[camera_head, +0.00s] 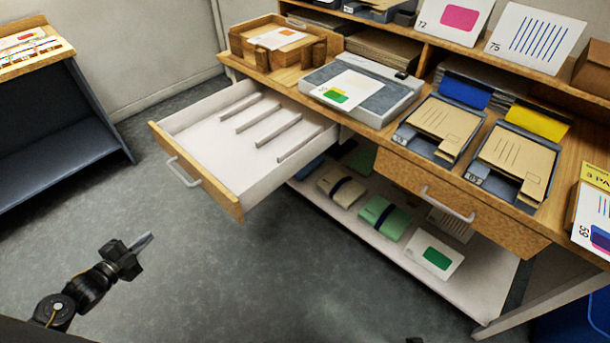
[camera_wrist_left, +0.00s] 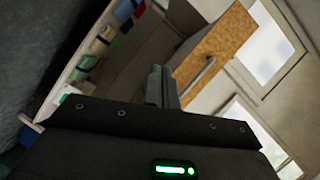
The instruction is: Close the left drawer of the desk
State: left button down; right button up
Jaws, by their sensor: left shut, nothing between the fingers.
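The left drawer (camera_head: 241,132) of the desk is pulled far out in the head view. It is white inside, with several low dividers, and has a wooden front and a grey bar handle (camera_head: 184,172). My left gripper (camera_head: 141,243) is in front of and below the drawer front, apart from it, with its fingers together and empty. In the left wrist view, the shut fingers (camera_wrist_left: 161,86) point toward a wooden drawer front (camera_wrist_left: 226,42) with a bar handle (camera_wrist_left: 198,77). My right gripper does not show clearly.
The desk's right drawer (camera_head: 460,203) is shut. A lower shelf (camera_head: 380,241) holds several packets and cards. The desktop carries a wooden tray (camera_head: 236,47), a grey device (camera_head: 391,95) and folders. A dark cabinet (camera_head: 60,118) stands at the left. Open grey floor (camera_head: 270,270) lies in front.

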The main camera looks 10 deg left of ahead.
pick_arm(q)
notch_tip(320, 180, up, 7)
jog(key=w+d+m+h+b, duration=0.2)
jog(key=d+m+h+b, duration=0.15)
jog(key=m, duration=0.25)
jog(key=m+h, duration=0.3)
send_near(201, 177)
jog(key=b+x, duration=0.1)
jog(key=x, duration=0.5)
jog(key=shift+d+r, duration=0.1)
jog(key=shift+d, duration=0.1)
jog(key=shift+w+d, duration=0.2)
jog(key=shift+w, duration=0.05)
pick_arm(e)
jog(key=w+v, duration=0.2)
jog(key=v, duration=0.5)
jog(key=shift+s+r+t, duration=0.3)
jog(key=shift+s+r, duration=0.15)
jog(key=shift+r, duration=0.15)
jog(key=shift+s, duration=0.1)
